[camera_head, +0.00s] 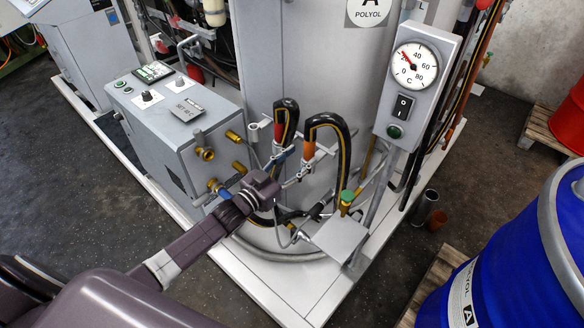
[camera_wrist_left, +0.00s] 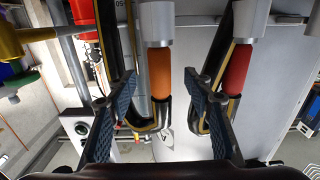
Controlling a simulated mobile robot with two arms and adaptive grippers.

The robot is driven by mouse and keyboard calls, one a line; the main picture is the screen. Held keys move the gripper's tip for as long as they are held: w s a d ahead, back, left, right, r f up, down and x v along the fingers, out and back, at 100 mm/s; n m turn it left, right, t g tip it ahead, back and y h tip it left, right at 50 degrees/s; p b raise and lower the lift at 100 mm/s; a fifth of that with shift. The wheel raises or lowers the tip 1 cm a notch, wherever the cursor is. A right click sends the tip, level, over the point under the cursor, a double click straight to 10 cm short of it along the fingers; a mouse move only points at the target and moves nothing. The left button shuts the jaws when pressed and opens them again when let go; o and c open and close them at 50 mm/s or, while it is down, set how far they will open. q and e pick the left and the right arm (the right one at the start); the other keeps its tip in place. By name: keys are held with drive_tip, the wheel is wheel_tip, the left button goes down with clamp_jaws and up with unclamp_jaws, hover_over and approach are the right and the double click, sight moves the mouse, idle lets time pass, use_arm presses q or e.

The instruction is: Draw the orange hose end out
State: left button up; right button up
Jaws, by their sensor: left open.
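The orange hose end (camera_head: 309,142) is an orange sleeve on a black, yellow-striped hose that loops over at its top. It points down into a grey holder on the machine's front. My left gripper (camera_head: 296,165) is open in front of and slightly below it. In the left wrist view, which looks upside down, the orange hose end (camera_wrist_left: 160,75) lies in line with the gap between the two blue-padded fingers (camera_wrist_left: 159,90). I cannot tell whether they touch it. My right gripper is not in view.
A similar hose with a red end (camera_head: 279,131) hangs beside it on the left, close to one finger; it also shows in the wrist view (camera_wrist_left: 235,70). A gauge panel (camera_head: 414,75) stands to the right. Brass valves (camera_head: 204,150) stick out left. A blue drum (camera_head: 530,250) stands right.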

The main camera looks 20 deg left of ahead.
sight(310, 139)
use_arm(q)
drive_tip(key=b+x, duration=0.1)
drive_tip(key=x, duration=0.3)
drive_tip(key=shift+s+f, duration=0.1)
drive_tip(key=shift+w+d+b, duration=0.2)
drive_tip(key=shift+w+b, duration=0.3)
drive_tip(key=shift+w, duration=0.1)
drive_tip(key=shift+c, duration=0.4)
clamp_jaws()
drive_tip(key=shift+r+p, duration=2)
drive_tip(key=shift+r, duration=0.35)
